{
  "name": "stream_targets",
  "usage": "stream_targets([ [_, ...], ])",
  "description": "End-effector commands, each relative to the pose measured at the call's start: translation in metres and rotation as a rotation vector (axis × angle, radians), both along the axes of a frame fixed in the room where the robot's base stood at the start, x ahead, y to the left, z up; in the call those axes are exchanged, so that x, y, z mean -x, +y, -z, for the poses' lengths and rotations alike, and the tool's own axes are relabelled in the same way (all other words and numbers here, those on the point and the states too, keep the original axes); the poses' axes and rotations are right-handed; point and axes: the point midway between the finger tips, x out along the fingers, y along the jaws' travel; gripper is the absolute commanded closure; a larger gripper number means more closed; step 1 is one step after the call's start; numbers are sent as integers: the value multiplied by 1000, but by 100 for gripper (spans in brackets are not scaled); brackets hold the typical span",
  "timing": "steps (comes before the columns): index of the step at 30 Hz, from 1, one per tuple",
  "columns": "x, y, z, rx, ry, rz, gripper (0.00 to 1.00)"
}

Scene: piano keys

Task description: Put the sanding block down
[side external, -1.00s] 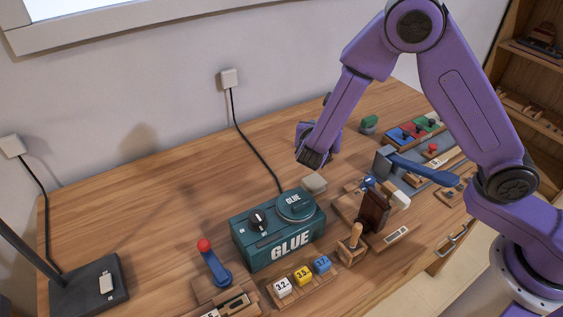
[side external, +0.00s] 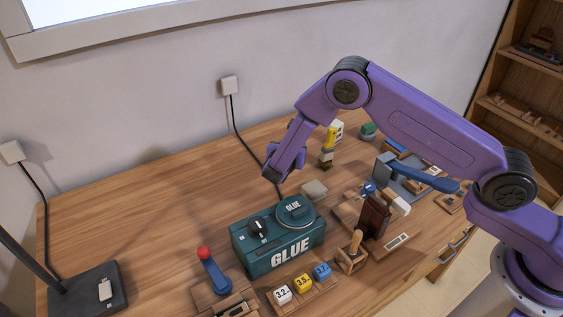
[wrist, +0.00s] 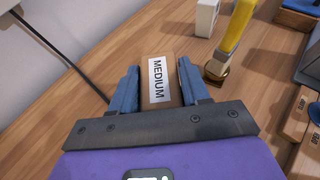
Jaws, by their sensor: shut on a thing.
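The sanding block (wrist: 158,98) is a brown block with a white label reading MEDIUM, seen in the wrist view. It sits between the two blue fingers of my gripper (wrist: 160,82), which is shut on it. In the side external view my gripper (side external: 275,178) hangs behind the teal glue box, near the black cable, pointing down. The block cannot be made out there, and the gap between it and the table is hard to judge.
The teal glue box (side external: 278,237) stands in front of my gripper, with a small beige block (side external: 313,188) beside it. A yellow-handled brush (side external: 329,145) stands upright to the right. The wooden table (side external: 150,200) is clear to the left.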

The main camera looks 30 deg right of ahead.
Motion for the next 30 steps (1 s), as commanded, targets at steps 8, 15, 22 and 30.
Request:
stream_targets([
  [8,-28,7,37,1,1,-2,84],
  [15,-38,9,48,1,1,-2,84],
  [22,-41,10,71,3,4,-2,84],
  [30,-41,10,83,0,0,-1,84],
])
